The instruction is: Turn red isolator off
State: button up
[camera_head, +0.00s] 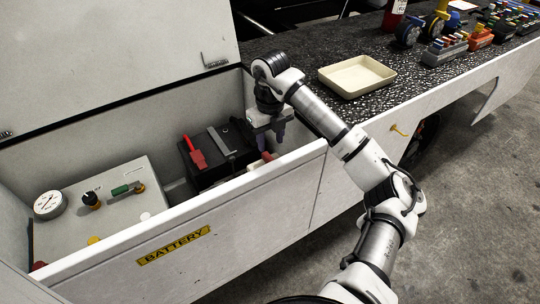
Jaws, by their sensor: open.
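A red isolator handle (194,150) stands over the left part of the black battery (216,155) inside the open battery compartment. The handle is elongated and slants up to the left. My gripper (268,143) points down at the right end of the compartment, to the right of the battery and apart from the red handle. Its fingers are open, and nothing shows between them. A small reddish and pale part (267,156) sits just below the fingers, and whether they touch it I cannot tell.
A grey panel (110,205) with a gauge (48,204), a black knob (91,199) and a green handle (122,189) lies left of the battery. The compartment's white front wall (200,230) bears a BATTERY label. A cream tray (357,77) and several coloured connectors (450,47) rest on the dark deck.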

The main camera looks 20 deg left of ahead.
aim_at(270, 159)
notch_tip(270, 159, down, 7)
jog(key=shift+f, duration=0.1)
dwell(0.3)
grip_shut()
jog(key=n+b, duration=0.3)
jog(key=shift+f+n, duration=0.15)
jog(key=shift+n, duration=0.15)
jog(key=n+b, duration=0.4)
jog(key=n, duration=0.1)
jog(key=n+b, duration=0.1)
jog(key=n, duration=0.4)
jog(key=shift+b, duration=0.35)
jog(key=shift+a+r+n+b, duration=0.1)
jog(key=shift+n+b, duration=0.05)
jog(key=shift+n, duration=0.95)
jog(key=shift+r+n+b, duration=0.1)
jog(key=shift+n+b, duration=0.05)
jog(key=shift+n, duration=0.95)
